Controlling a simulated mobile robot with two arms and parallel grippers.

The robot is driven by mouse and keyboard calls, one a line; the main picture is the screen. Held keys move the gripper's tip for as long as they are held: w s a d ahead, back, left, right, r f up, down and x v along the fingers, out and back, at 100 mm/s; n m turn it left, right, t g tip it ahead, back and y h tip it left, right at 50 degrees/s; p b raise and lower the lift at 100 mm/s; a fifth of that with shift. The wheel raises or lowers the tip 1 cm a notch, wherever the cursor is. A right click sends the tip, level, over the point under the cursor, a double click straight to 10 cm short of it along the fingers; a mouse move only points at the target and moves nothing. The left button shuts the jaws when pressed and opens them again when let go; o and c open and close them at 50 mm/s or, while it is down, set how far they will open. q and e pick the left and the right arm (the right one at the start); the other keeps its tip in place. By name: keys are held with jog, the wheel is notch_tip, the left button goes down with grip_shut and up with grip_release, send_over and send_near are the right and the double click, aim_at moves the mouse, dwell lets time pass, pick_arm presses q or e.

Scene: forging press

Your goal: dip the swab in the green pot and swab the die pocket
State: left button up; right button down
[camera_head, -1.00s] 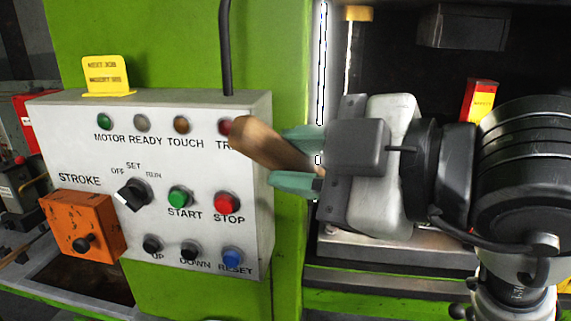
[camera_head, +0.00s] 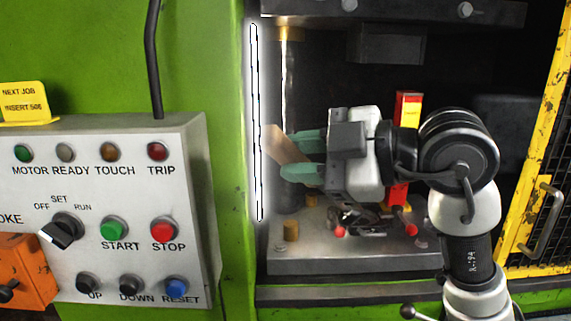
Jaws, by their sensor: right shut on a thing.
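My right gripper (camera_head: 303,157) is in front of the press opening, with its teal fingers pointing left. It is shut on a wooden piece (camera_head: 283,147), which looks like the swab's handle. The swab's head cannot be made out. The grey press bed (camera_head: 300,256) lies below and behind the gripper. No die pocket can be made out; the gripper and arm cover the middle of the opening. No green pot shows in this view. My left gripper is not in view.
A lit vertical strip (camera_head: 256,125) edges the opening's left side. A control panel (camera_head: 135,205) stands left of it. A red and yellow block (camera_head: 408,110), red-tipped parts (camera_head: 340,231) and a brass post (camera_head: 291,230) are inside. A yellow mesh guard (camera_head: 540,150) stands at right.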

jog(key=w+d+f, duration=0.3)
jog(key=w+d, duration=0.3)
jog(key=w, duration=0.3)
jog(key=shift+w, duration=0.2)
jog(key=shift+p, duration=0.35)
dwell(0.3)
jog(key=shift+s+f+b, duration=0.1)
jog(key=shift+f+b, duration=0.6)
jog(key=shift+f, duration=0.45)
dwell(1.0)
jog(key=shift+f, duration=0.1)
dwell(1.2)
jog(key=shift+p, duration=0.3)
jog(key=shift+w+p, duration=0.35)
jog(key=shift+s, duration=0.1)
